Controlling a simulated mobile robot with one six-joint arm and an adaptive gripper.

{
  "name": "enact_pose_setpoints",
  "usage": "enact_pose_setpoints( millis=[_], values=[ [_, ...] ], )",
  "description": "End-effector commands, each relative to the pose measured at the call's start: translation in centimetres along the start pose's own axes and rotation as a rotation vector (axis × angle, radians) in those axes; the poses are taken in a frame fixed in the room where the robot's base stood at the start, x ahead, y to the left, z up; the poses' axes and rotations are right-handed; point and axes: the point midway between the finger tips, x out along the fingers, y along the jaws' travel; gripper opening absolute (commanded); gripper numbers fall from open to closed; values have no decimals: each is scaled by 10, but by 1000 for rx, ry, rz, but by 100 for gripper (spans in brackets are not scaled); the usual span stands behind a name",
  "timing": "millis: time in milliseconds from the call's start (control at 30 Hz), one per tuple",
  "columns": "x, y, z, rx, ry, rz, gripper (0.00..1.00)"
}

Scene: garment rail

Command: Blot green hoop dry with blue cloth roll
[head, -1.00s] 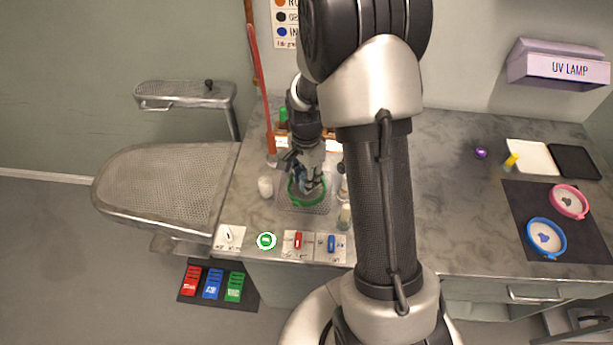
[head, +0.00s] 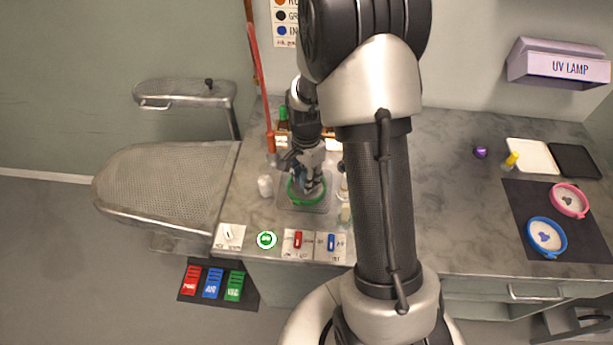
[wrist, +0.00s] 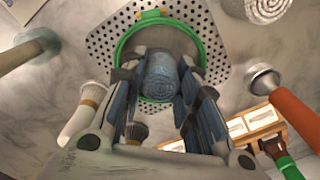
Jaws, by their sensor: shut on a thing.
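The green hoop (head: 293,200) lies on a perforated tray (head: 322,207) on the counter, left of my arm. It also shows in the wrist view (wrist: 122,48), where the tray is dotted with holes. My gripper (head: 307,190) is over the hoop, pointing down. In the wrist view my gripper (wrist: 163,82) is shut on the blue cloth roll (wrist: 162,72), whose spiral end faces the hoop's middle. Whether the roll touches the cloth in the hoop I cannot tell. My fingers hide part of the hoop's near side.
A white bottle (head: 265,186) stands left of the tray, and small bottles stand right of it. Red and blue switches (head: 298,241) line the front edge. A pink hoop (head: 569,201) and a blue hoop (head: 546,237) lie on a dark mat at right.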

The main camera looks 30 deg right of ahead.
Motion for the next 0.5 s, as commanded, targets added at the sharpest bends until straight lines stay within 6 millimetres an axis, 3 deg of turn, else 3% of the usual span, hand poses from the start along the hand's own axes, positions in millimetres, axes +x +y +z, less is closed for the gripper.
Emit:
enact_pose_setpoints(
  millis=[267,500],
  values=[
    [1,1,0,0,-1,3,14],
    [-13,1,0,0,-1,2,14]
  ],
)
